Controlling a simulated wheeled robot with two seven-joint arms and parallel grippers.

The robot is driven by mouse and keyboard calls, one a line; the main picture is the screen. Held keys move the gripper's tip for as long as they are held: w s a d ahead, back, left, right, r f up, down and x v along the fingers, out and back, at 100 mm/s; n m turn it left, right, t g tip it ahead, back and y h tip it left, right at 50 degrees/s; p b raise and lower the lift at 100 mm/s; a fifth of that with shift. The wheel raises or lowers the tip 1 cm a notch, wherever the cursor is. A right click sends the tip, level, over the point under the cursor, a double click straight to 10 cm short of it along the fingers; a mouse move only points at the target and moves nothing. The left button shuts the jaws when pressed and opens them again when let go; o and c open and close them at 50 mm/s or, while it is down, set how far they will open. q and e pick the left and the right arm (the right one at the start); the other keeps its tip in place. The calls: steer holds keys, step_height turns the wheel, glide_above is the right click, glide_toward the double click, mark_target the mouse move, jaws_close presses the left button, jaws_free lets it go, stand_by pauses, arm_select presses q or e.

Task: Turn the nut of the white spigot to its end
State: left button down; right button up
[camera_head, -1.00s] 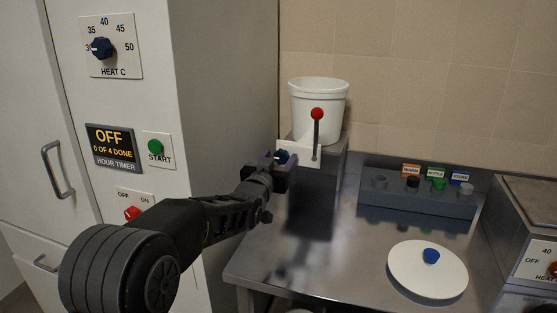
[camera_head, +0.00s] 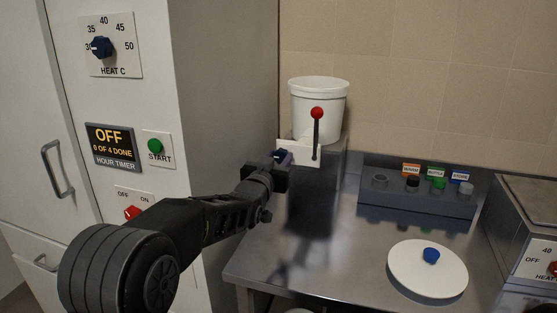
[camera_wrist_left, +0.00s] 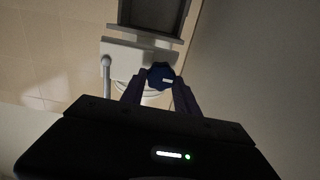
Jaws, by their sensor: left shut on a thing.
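The white spigot (camera_head: 299,151) is a pale block on the front of the stand below a white bucket (camera_head: 318,100). A lever with a red ball (camera_head: 317,114) stands upright on it. Its dark blue nut (camera_head: 283,156) is at the block's left side; the nut also shows in the left wrist view (camera_wrist_left: 161,75), with a pale mark on its face. My left gripper (camera_head: 279,162) reaches the nut from the front left. In the wrist view its fingers (camera_wrist_left: 159,88) lie on both sides of the nut, shut on it.
A tall cabinet (camera_head: 230,90) with dial and switches stands close on the left. On the metal bench are a white disc with blue knob (camera_head: 410,273), a rack of small coloured pieces (camera_head: 415,203) and a metal box (camera_head: 530,215). The bench front is clear.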

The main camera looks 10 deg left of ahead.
arm_select(q)
steer(key=m+b, duration=0.1)
steer(key=m, duration=0.1)
steer(key=m+b, duration=0.1)
steer(key=b, duration=0.1)
steer(key=shift+d+f+m, duration=0.1)
steer(key=shift+f+m, duration=0.1)
steer(key=shift+m, duration=0.2)
steer(key=m+b, duration=0.4)
steer(key=m, duration=0.2)
steer(key=shift+d+f+b, duration=0.1)
steer(key=shift+d+b, duration=0.05)
steer(key=shift+b, duration=0.2)
steer(key=m+b, duration=0.4)
steer(key=m, duration=0.1)
steer(key=shift+f+m+b, duration=0.1)
steer(key=shift+m+b, duration=0.2)
steer(key=shift+b, duration=0.05)
steer(key=shift+m+b, duration=1)
steer(key=shift+m, duration=0.3)
steer(key=c, duration=0.9)
jaws_free()
steer(key=shift+r, duration=0.2)
